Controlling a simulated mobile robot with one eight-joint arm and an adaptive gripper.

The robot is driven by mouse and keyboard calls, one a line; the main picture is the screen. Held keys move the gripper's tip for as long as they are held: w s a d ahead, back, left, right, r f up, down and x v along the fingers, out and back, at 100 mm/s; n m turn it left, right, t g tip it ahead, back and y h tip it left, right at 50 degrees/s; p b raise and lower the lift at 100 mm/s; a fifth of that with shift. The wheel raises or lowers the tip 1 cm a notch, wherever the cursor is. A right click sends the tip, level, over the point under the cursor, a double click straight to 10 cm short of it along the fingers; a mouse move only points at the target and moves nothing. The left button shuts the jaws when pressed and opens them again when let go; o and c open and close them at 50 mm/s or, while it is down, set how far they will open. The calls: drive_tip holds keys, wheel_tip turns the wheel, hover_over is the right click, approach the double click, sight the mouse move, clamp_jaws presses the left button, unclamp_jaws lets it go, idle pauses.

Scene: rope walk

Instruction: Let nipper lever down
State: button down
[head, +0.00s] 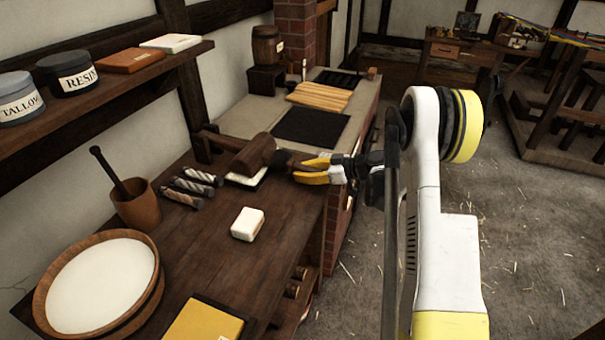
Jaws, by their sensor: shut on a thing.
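The nipper lever is a dark wooden bar with a thick round wooden head (252,157), above the back right of the dark wooden bench. Its left end meets a dark wooden block by the upright post. Its right end reaches my gripper (303,168), whose yellow fingers are shut on that end. The lever looks roughly level. A pale flat pad with a dark edge (245,180) lies below the head, partly hidden by it. I cannot tell whether the head touches the pad.
On the bench (215,265) are a white block (247,224), several small rolls (188,186), a mortar (136,208), a white-filled tub (150,290) and a yellow-topped board (205,325). A shelf (100,85) with jars overhangs the left. A stone-topped counter (245,118) stands behind.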

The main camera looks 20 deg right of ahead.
drive_tip(key=shift+s+f, duration=0.1)
drive_tip(key=shift+f, duration=0.15)
drive_tip(key=c, duration=1.2)
unclamp_jaws()
drive_tip(key=shift+a+f, duration=0.1)
drive_tip(key=v, duration=1.2)
